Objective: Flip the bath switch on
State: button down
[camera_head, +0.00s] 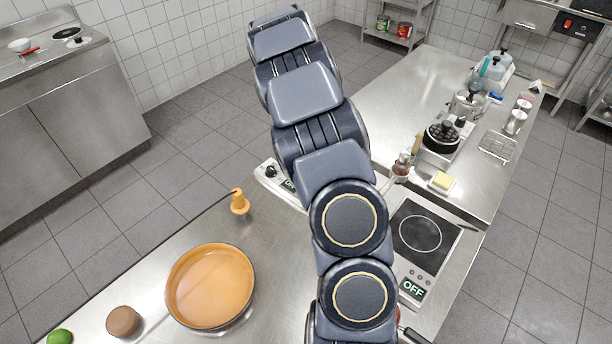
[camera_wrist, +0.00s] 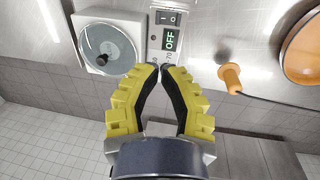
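The bath unit (camera_wrist: 142,38) is a pale box with a round, glass-like basin (camera_wrist: 108,48) in the wrist view. Its dark rocker switch (camera_wrist: 168,18), marked I and O, sits above a display reading OFF (camera_wrist: 171,40). In the head view, part of the white unit (camera_head: 262,177) shows left of my arm, with its OFF label partly covered. My gripper (camera_wrist: 160,68) has yellow and black fingers with tips almost together, holding nothing. The tips appear just below the display in the wrist view. In the head view my arm hides the gripper.
An orange pan (camera_head: 211,288), an orange-handled tool (camera_head: 239,203) and a brown jar (camera_head: 123,322) stand on the steel counter. A hotplate (camera_head: 418,235) with its own OFF display is right of my arm. A second counter with lab items lies behind.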

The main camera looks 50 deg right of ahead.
jog(key=shift+d+f, duration=0.35)
jog(key=shift+d, duration=0.1)
jog(key=f, duration=0.4)
jog(key=d+f, duration=0.1)
jog(key=f, duration=0.4)
jog(key=d+f, duration=0.1)
jog(key=f, duration=0.4)
jog(key=shift+w+f+y, duration=0.1)
jog(key=shift+f+y, duration=0.1)
jog(key=shift+y, duration=0.1)
jog(key=shift+d+f+y, duration=0.1)
jog(key=shift+y, duration=0.2)
jog(key=shift+r, duration=0.8)
